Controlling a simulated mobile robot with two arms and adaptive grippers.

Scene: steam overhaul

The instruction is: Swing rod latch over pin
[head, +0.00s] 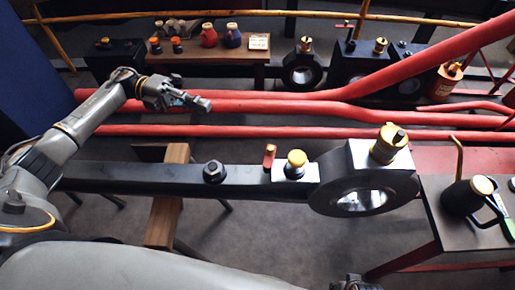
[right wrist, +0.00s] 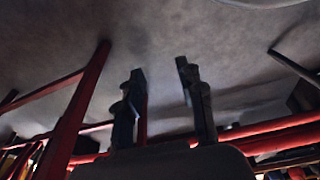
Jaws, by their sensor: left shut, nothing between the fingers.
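A long black rod (head: 135,180) lies across the middle of the head view and ends at the right in a thick black ring (head: 335,195). A small red latch (head: 269,157) stands up on the rod, left of a yellow-topped pin (head: 296,160) on a white plate; the latch is beside the pin, not over it. My left gripper (head: 198,103) is shut and empty, above the red pipes and behind the rod. My right gripper (right wrist: 165,88) is open and empty in the right wrist view, facing dark floor. Only a bit of it shows at the head view's bottom edge.
Red pipes (head: 260,105) run behind the rod. A wooden block (head: 166,215) supports the rod at left. A brass cap (head: 388,145) tops the ring. A side table at right holds a black oil can (head: 464,198). A wooden bench (head: 215,70) with bottles stands behind.

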